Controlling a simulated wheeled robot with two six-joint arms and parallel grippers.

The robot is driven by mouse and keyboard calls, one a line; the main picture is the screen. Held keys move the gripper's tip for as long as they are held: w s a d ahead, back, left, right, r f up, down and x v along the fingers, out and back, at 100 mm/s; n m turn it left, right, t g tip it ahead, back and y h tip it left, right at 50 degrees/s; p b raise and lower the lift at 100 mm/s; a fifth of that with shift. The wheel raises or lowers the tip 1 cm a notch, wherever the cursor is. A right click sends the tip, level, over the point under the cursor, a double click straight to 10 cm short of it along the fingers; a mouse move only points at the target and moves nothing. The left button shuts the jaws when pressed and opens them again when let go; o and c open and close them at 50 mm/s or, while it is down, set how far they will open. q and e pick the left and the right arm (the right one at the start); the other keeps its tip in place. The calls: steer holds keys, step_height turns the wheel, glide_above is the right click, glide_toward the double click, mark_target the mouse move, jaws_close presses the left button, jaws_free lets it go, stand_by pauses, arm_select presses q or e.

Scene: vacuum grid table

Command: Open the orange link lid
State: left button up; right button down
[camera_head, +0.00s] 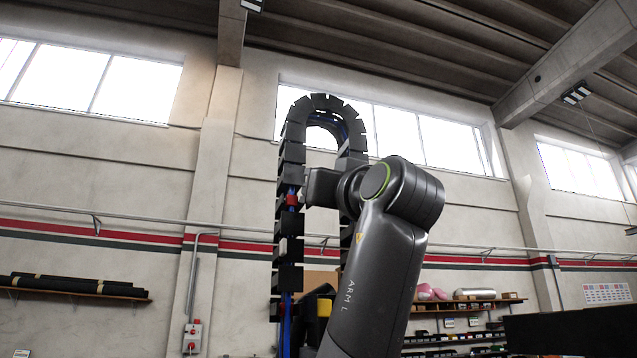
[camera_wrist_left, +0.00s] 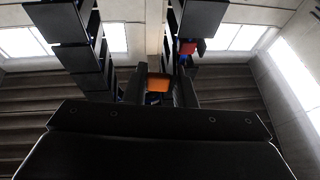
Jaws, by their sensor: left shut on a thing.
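The orange link lid (camera_wrist_left: 158,83) shows in the left wrist view as a small orange block between the two dark fingers of my left gripper (camera_wrist_left: 161,72). The gripper is shut on it. In the head view the black link chain (camera_head: 291,155) rises, arches over and comes down again, with blue cable inside it. My left arm reaches up to the chain from below. I cannot make out the orange lid in the head view, and the fingertips are not clear there. My right gripper is not in view.
A red block (camera_head: 291,198) sits on the chain's left run; a red block also shows in the wrist view (camera_wrist_left: 187,47). Black links (camera_wrist_left: 72,35) stand on both sides of the gripper. Shelves (camera_head: 470,303) stand by the wall at the lower right.

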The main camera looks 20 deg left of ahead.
arm_select(q)
steer(key=shift+d, duration=0.1)
stand_by(0.4)
steer(key=o, duration=0.9)
steer(key=shift+w+d, duration=0.1)
steer(key=shift+w, duration=0.1)
